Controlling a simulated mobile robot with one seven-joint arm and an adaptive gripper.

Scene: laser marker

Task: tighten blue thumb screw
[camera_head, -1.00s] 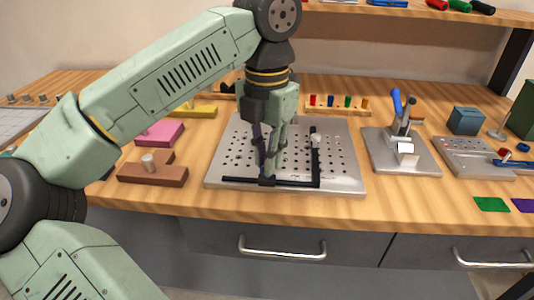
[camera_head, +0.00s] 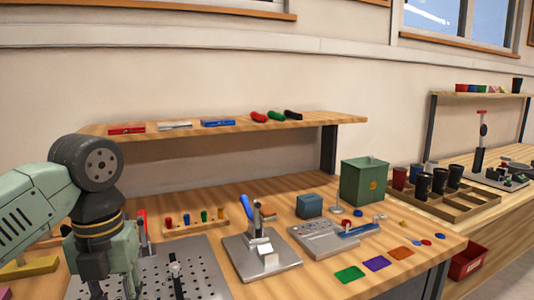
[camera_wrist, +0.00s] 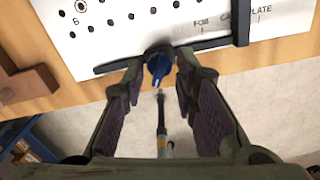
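In the head view, the plate (camera_head: 205,275) is cut off at the lower left. My fingertips and the blue screw are out of that view.
A metal stand with a blue lever (camera_head: 245,207) is right of the plate, beside a grey panel (camera_head: 322,238). A rack of coloured pegs (camera_head: 195,225) stands behind. A green box (camera_head: 364,181) is farther right. A shelf (camera_head: 235,127) overhangs the bench's back.

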